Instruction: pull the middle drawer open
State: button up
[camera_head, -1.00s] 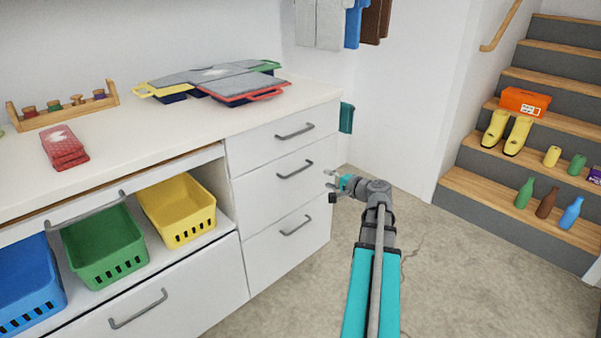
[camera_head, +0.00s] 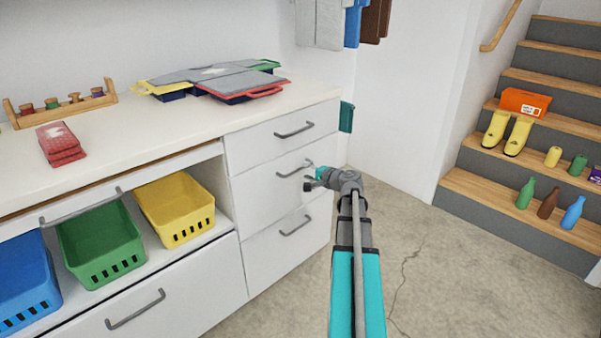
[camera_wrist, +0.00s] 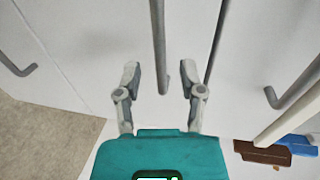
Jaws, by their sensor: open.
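The middle drawer (camera_head: 258,194) is in the white cabinet's right-hand stack and looks flush with its neighbours. Its grey bar handle (camera_head: 294,171) is partly behind my gripper in the head view. My gripper (camera_head: 309,177) is open at the right end of this handle. In the wrist view, the handle (camera_wrist: 158,40) runs down from the top edge, and its end lies between the two spread fingertips of my gripper (camera_wrist: 160,78). Neither finger visibly touches the handle. I cannot tell exactly how deep the bar sits between the fingers.
The top drawer handle (camera_head: 294,130) and bottom drawer handle (camera_head: 296,226) are above and below. Left are a yellow basket (camera_head: 175,208) and a green basket (camera_head: 100,243). The concrete floor (camera_head: 420,265) right of the cabinet is clear up to the stairs (camera_head: 500,230).

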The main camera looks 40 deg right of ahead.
aim_at(301, 169)
jog(key=shift+b+x, duration=0.3)
jog(key=shift+x, duration=1.6)
jog(key=shift+a, duration=0.1)
jog(key=shift+c, duration=0.3)
grip_shut()
